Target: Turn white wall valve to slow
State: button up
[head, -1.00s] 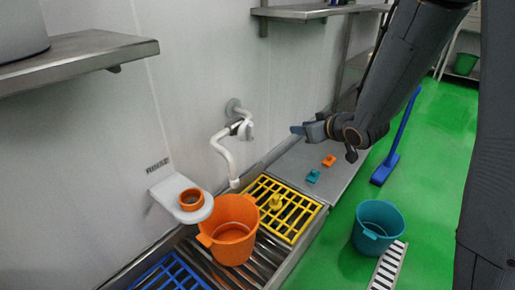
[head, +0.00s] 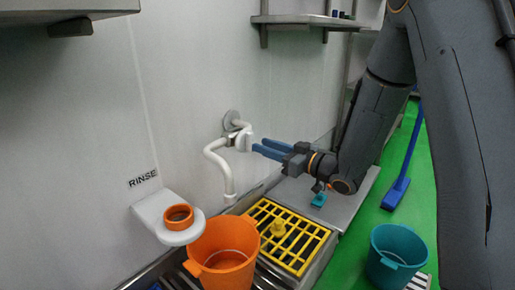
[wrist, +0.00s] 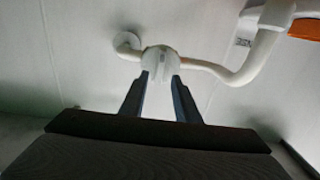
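The white wall valve (head: 243,139) sits on a white bent pipe (head: 218,160) that comes out of the wall and points down over the drain. In the wrist view the valve's rounded white handle (wrist: 160,60) lies straight ahead of my gripper (wrist: 160,82). In the head view my gripper (head: 258,147) reaches toward the valve from the right, with its two blue fingers apart. The fingertips are at or just short of the handle's near edge. I cannot tell whether they touch it. Nothing is between the fingers further back.
An orange bucket (head: 222,262) stands below the spout, beside a yellow grate (head: 268,213). A white wall shelf labelled RINSE holds an orange ring (head: 178,217). A teal bucket (head: 396,254) is on the green floor. A metal shelf (head: 312,20) hangs above.

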aim_at(251, 143)
jog(key=shift+b+x, duration=0.5)
jog(key=shift+x, duration=1.3)
grip_shut()
jog(key=n+p, duration=0.1)
jog(key=n, duration=0.1)
jog(key=shift+s+a+n, duration=0.1)
jog(key=shift+n, duration=0.3)
jog(key=shift+s+f+n+p, duration=0.15)
jog(key=shift+n+p, duration=0.4)
jog(key=shift+n, duration=0.95)
